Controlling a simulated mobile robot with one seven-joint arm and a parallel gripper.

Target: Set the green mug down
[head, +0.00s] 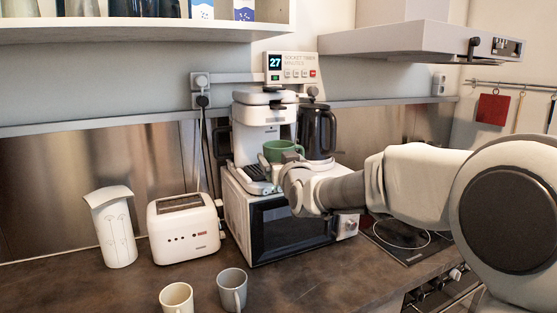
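The green mug (276,151) is upright in front of the white coffee machine (262,138), below its head and near the level of its dark drip tray (254,172). I cannot tell whether the mug's base touches the tray. My gripper (289,160) is at the mug's lower right front. My wrist hides most of the fingers, and whether they are closed on the mug is not clear.
The coffee machine stands on a white microwave (290,220). A dark kettle (317,132) is behind my gripper. A toaster (185,228), white container (112,226), cream mug (176,298) and grey mug (232,289) stand on the counter (310,285). Its front middle is clear.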

